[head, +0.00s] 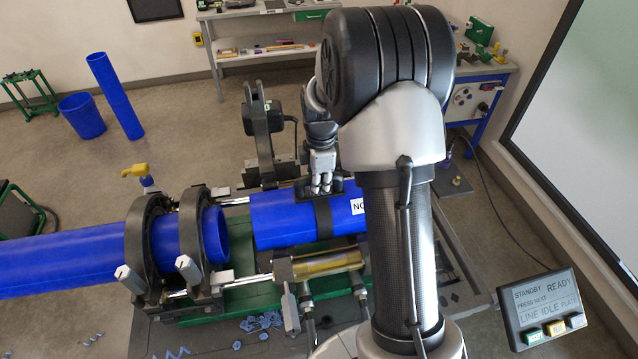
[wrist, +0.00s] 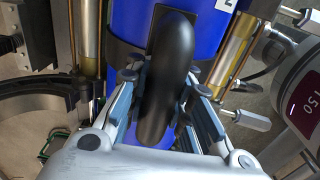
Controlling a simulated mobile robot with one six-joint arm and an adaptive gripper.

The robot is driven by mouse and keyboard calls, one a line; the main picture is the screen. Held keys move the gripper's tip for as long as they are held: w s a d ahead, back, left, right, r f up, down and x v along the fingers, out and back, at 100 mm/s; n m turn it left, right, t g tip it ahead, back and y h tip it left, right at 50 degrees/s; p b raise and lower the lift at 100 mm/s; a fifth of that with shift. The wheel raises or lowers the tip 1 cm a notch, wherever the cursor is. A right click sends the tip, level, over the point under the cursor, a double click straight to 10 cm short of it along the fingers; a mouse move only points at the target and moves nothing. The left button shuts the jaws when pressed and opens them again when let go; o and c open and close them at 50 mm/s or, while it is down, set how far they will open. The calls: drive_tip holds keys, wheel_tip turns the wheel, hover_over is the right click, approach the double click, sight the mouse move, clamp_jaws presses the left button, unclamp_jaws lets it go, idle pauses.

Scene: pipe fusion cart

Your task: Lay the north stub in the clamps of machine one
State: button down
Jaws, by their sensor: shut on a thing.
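The north stub (head: 285,217) is a short blue pipe with a black band and handle and a white label starting "NO". It lies level over the right half of the clamp machine (head: 235,292), in line with a long blue pipe (head: 60,262) but apart from its end. My gripper (head: 322,186) is shut on the stub's black handle, which fills the middle of the wrist view (wrist: 165,75). Two black clamp rings (head: 150,245) surround the long pipe. An upper clamp half (head: 260,135) stands open behind the stub. I cannot tell whether the stub touches the lower clamps; my arm hides its right end.
A panel (head: 543,305) at lower right reads "STANDBY READY" and "LINE IDLE". A red display (wrist: 303,110) reading "150" is close at right in the wrist view. Blue shavings (head: 260,320) lie in front. A blue bin (head: 82,116) and upright pipe (head: 115,95) stand back left.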

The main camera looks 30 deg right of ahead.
drive_tip(key=shift+f+b, duration=0.7)
drive_tip(key=shift+f, duration=0.35)
idle(0.6)
drive_tip(key=c, duration=1.3)
unclamp_jaws()
drive_tip(key=shift+c, duration=0.2)
drive_tip(key=shift+s+f, duration=0.1)
wheel_tip(320, 180, up, 12)
drive_tip(key=shift+s+r, duration=0.1)
